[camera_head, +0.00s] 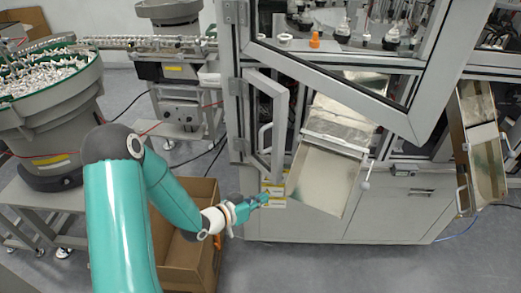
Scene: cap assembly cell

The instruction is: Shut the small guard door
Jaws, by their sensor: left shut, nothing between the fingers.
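The small guard door (281,130) is a grey-framed panel, hinged on its left to the machine's post. It stands swung out at an angle, left of the metal chute, with a pale handle (264,136) on it. My left gripper (262,199) is shut and empty. It is below the door's lower end, in front of the yellow labels on the cabinet front. I cannot tell whether it touches the cabinet. My right gripper is not in view.
A larger framed guard door (345,82) stands open above the small one. A sloping metal chute (322,180) juts out to its right. A cardboard box (185,262) is on the floor below my left arm. A bowl feeder (45,118) stands at the left.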

